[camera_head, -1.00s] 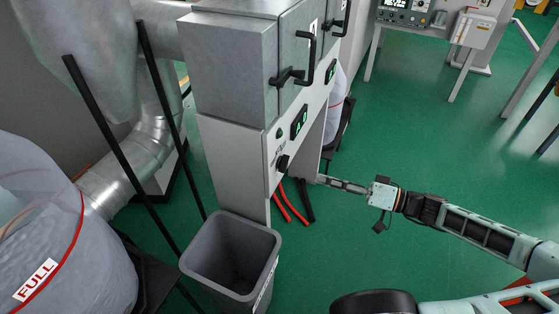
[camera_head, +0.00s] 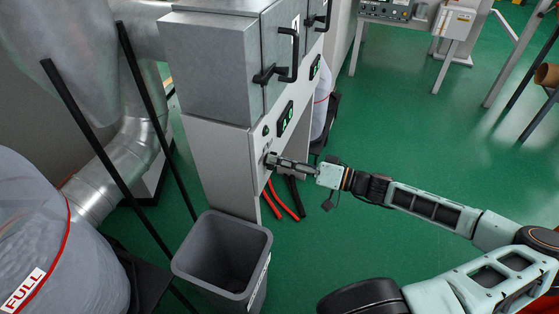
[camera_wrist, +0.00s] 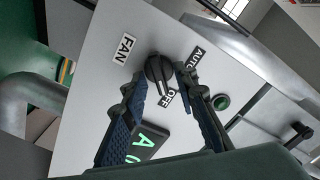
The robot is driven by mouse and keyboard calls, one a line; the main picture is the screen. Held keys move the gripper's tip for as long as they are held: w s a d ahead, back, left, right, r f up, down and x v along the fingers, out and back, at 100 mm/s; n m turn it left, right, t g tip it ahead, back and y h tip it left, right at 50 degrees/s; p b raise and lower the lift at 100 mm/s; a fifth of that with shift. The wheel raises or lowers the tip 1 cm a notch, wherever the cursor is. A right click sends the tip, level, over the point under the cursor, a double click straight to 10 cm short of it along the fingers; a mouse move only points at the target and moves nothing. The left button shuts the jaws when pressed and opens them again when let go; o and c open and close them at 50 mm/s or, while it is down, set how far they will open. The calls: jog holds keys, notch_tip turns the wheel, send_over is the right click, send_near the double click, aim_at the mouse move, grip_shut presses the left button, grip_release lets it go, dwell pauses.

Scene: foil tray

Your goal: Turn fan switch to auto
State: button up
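The fan switch is a round black knob (camera_wrist: 158,72) on a pale panel, with a light mark that seems to point towards the OFF label (camera_wrist: 167,98). My gripper (camera_wrist: 161,77) is open, with one fingertip on each side of the knob. I cannot tell whether either finger touches it. In the head view my gripper (camera_head: 279,161) is at the panel and largely hides the switch.
A green-lit display (camera_wrist: 150,142) and a round green button (camera_wrist: 221,102) are near the switch. A grey bin (camera_head: 190,262) stands below the cabinet (camera_head: 212,165). Red and black hoses hang beside it. Green floor lies open to the right.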

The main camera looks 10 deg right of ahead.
grip_shut()
jog(key=shift+m, duration=0.3)
jog(key=m+p, duration=0.2)
jog(key=m, duration=0.3)
jog(key=m+p, duration=0.3)
jog(key=m, duration=0.3)
jog(key=m+p, duration=0.2)
jog(key=m, duration=0.4)
jog(key=shift+f+p, duration=0.35)
jog(key=shift+f, duration=0.05)
jog(key=shift+m, duration=0.3)
dwell(0.3)
grip_release()
